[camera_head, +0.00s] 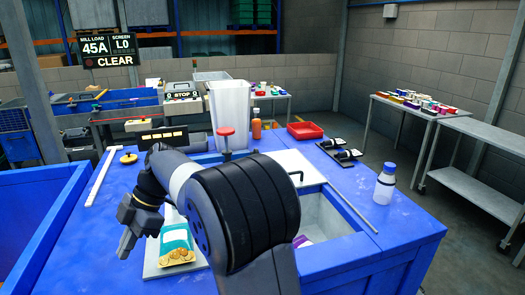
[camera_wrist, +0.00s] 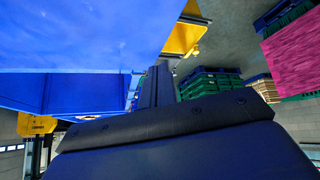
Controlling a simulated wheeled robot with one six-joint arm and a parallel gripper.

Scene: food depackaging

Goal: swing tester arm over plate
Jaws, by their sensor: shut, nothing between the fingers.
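A flat grey plate (camera_head: 154,268) lies on the blue table, partly hidden behind my arm. A teal and white food packet (camera_head: 175,243) lies on it. A red-topped post (camera_head: 226,140) stands behind my arm; its lower part is hidden, and I cannot tell whether it belongs to the tester. No tester arm can be made out clearly. My gripper (camera_head: 126,240) is shut and empty, left of the packet and above the table. In the wrist view my gripper's dark fingers (camera_wrist: 156,88) are together with nothing between them.
A white bar (camera_head: 100,177) and yellow knob (camera_head: 128,158) lie at the left. An open bin (camera_head: 338,222) is sunk in the table at right, with a black bent handle (camera_head: 296,174) nearby. A bottle (camera_head: 385,185) stands right.

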